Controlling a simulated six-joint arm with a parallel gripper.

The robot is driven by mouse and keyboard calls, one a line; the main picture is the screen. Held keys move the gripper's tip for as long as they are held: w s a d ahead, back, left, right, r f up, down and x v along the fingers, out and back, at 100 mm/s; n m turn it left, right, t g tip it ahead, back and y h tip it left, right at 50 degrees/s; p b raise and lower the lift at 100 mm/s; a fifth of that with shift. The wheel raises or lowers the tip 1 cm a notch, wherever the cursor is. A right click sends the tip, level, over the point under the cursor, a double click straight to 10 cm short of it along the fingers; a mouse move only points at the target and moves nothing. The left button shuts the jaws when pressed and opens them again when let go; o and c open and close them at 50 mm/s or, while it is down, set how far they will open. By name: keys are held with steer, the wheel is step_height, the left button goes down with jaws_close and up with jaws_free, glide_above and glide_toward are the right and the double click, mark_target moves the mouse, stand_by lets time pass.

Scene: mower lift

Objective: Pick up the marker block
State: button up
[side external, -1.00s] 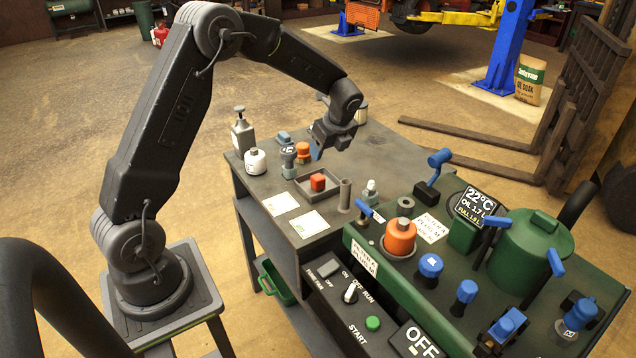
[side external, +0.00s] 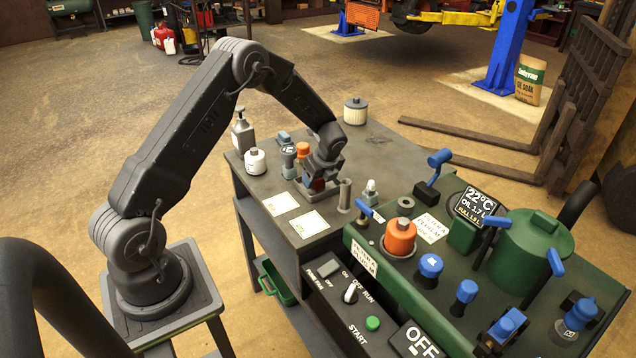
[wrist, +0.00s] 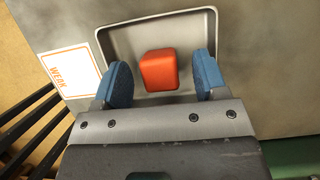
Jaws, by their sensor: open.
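The marker block (wrist: 158,70) is a small orange-red block with rounded edges. In the wrist view it lies in a shallow grey tray (wrist: 157,22), between the tips of my two blue fingers. My gripper (wrist: 162,80) is open, with a gap visible on each side of the block. In the side external view my gripper (side external: 318,184) is low over the tray, and the block is mostly hidden behind it. I cannot tell the exact height of the fingertips above the tray floor.
A grey upright tube (side external: 345,194) stands close to the right of the tray. Bottles, including a white one (side external: 256,161), and an orange-topped item (side external: 302,150) stand to the left. A white filter (side external: 355,111) is at the back. Labelled cards (side external: 309,224) lie in front.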

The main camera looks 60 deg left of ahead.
steer(key=shift+a+f, duration=0.15)
steer(key=shift+f, duration=0.15)
steer(key=shift+c, duration=0.3)
steer(key=c, duration=1)
steer(key=shift+o, duration=0.2)
steer(key=shift+r, duration=0.15)
